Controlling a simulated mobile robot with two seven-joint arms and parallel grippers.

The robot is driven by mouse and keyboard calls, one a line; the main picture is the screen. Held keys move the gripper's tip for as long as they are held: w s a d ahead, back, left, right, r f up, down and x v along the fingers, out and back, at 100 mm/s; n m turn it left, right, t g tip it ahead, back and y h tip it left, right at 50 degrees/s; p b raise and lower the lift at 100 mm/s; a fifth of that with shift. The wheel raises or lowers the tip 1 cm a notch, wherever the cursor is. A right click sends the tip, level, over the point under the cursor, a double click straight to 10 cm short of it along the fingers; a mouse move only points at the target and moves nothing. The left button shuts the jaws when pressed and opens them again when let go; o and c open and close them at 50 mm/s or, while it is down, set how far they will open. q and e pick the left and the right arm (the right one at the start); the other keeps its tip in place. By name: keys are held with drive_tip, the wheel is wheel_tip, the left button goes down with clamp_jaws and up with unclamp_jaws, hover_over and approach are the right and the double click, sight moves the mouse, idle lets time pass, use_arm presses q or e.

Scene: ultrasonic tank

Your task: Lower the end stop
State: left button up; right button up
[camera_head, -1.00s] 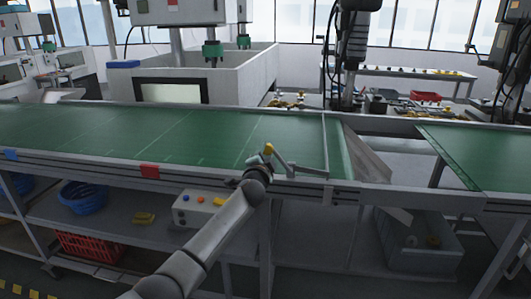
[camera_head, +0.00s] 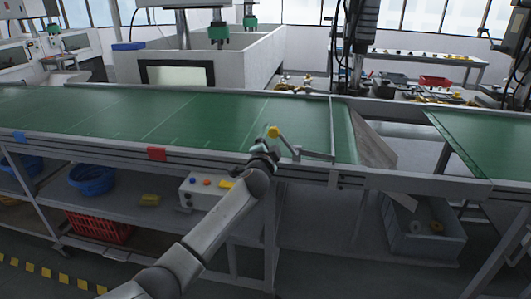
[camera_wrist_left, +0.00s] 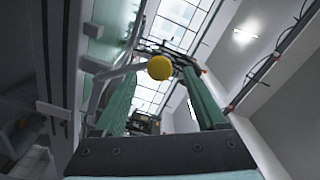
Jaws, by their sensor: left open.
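The end stop is a thin bar (camera_head: 333,128) across the green conveyor belt near its right end. A grey lever (camera_head: 291,146) on the belt's near edge carries a yellow knob (camera_head: 273,132) at its raised end. My left gripper (camera_head: 265,149) is at the near edge of the belt, just below and in front of the knob. In the left wrist view the gripper's two fingers (camera_wrist_left: 160,78) are apart, and the yellow knob (camera_wrist_left: 159,67) appears between their tips. Contact with the knob cannot be told. My right gripper is not in view.
The green belt (camera_head: 110,115) is empty. A sloped metal plate (camera_head: 372,138) and a gap lie between it and the second belt (camera_head: 485,138). Under the belt are a control box (camera_head: 205,190), a blue basket (camera_head: 92,179) and a red crate (camera_head: 98,226).

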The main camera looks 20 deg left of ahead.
use_arm(q)
drive_tip(key=v, duration=0.9)
drive_tip(key=shift+s+d, duration=0.15)
drive_tip(key=shift+s, duration=0.2)
drive_tip(key=s+d+f+g+h, duration=0.1)
drive_tip(key=s+d+f, duration=0.15)
drive_tip(key=f, duration=0.45)
drive_tip(key=s+d+f+g+h, duration=0.1)
drive_tip(key=s+f, duration=0.2)
drive_tip(key=f, duration=0.3)
drive_tip(key=s+d+f+n+g+h, duration=0.2)
drive_tip(key=s+d+f+n+g, duration=0.1)
drive_tip(key=s+f, duration=0.8)
drive_tip(key=s+d+f+n+g+h, duration=0.2)
drive_tip(key=s+f, duration=0.9)
drive_tip(key=s, duration=0.7)
drive_tip(key=d+n+g, duration=0.1)
drive_tip(key=d+n, duration=0.1)
drive_tip(key=shift+s+d+n, duration=0.25)
drive_tip(key=shift+s+n, duration=0.1)
drive_tip(key=shift+n, duration=0.05)
drive_tip(key=shift+f, duration=0.1)
